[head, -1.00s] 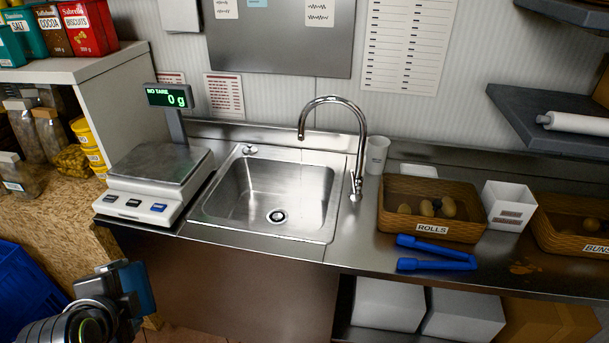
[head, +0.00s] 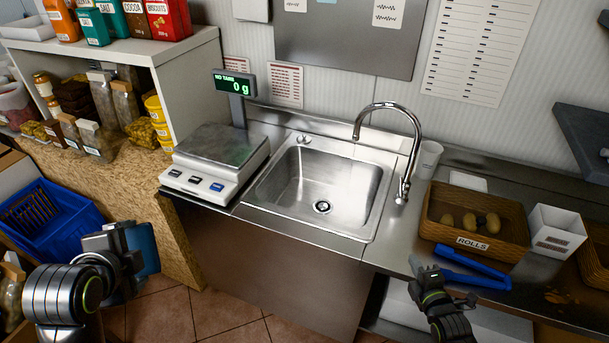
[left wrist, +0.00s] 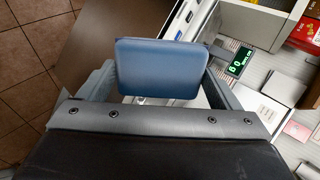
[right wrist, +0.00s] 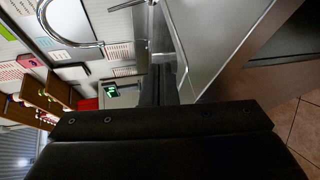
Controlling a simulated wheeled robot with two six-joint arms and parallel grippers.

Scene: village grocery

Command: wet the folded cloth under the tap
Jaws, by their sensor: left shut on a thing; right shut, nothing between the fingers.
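The folded cloth (head: 145,247) is blue and held in my left gripper (head: 136,246), low at the left, in front of the counter and below the scale. In the left wrist view the cloth (left wrist: 158,68) sits flat and squarish between the fingers. The tap (head: 414,135) is a tall chrome gooseneck at the back right of the steel sink (head: 310,185); its spout points down over the basin. The basin looks empty, and no running water shows. My right gripper (head: 427,272) is shut and empty at the counter's front edge, right of the sink. The tap also shows in the right wrist view (right wrist: 72,42).
A scale (head: 215,160) reading 0 g stands left of the sink. A white cup (head: 428,160) stands close right of the tap. A blue crate (head: 55,225) is at lower left.

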